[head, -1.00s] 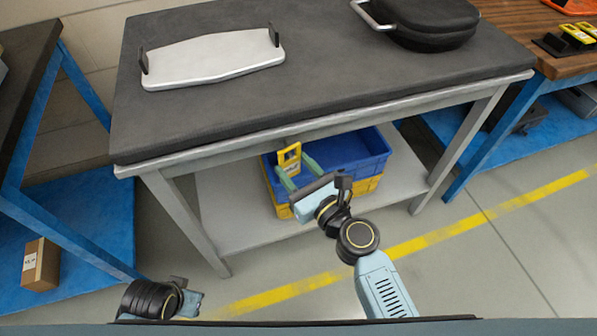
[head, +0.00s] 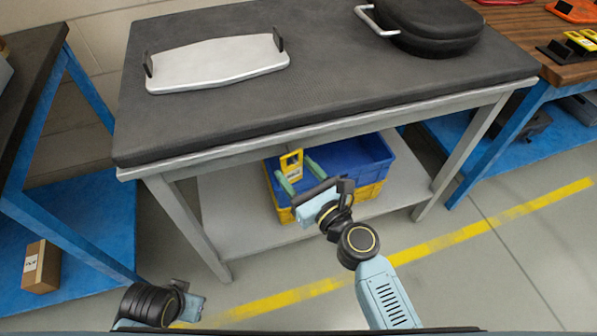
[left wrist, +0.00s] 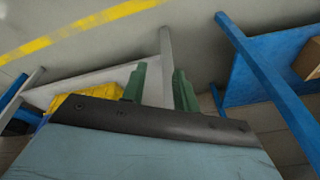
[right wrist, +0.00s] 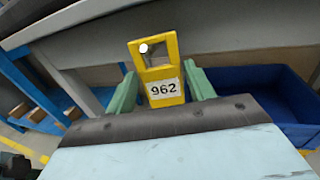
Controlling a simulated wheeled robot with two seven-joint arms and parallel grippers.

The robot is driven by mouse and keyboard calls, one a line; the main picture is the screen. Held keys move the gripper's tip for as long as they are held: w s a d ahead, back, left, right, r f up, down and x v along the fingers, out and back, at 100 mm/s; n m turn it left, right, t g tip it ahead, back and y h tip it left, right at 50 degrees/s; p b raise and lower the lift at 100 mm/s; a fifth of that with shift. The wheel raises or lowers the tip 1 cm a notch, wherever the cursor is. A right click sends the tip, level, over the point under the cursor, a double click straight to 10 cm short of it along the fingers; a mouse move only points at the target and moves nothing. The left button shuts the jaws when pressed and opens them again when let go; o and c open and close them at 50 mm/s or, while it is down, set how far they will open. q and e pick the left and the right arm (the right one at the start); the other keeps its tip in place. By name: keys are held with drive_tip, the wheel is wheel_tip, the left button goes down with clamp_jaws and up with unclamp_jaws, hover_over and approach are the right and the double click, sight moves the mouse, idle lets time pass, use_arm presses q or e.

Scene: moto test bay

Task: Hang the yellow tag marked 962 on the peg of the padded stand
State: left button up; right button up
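The yellow tag (head: 291,163) marked 962 is upright in my right gripper (head: 300,176), in front of the padded bench. In the right wrist view the tag (right wrist: 159,72) stands between the two green fingers, its white 962 label facing the camera and its window at the top. My left gripper (left wrist: 160,88) is empty, its green fingers a little apart; in the head view it is low at the left and its fingers are hard to make out.
The bench's dark padded top (head: 330,85) carries a silver tray (head: 215,65) and a black case (head: 430,25). A blue bin (head: 365,155) sits on its lower shelf, behind my right gripper. A cardboard box (head: 41,266) is at left.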

drive_tip(key=o, duration=0.3)
drive_tip(key=shift+s, duration=0.1)
use_arm(q)
drive_tip(key=shift+w+d+r+b, duration=0.1)
drive_tip(key=shift+d+r+b, duration=0.25)
drive_tip(key=shift+r, duration=0.4)
drive_tip(key=shift+d+r+b, duration=0.2)
drive_tip(key=shift+r+b, duration=0.1)
drive_tip(key=shift+r, duration=0.4)
use_arm(e)
drive_tip(key=shift+v, duration=6.65)
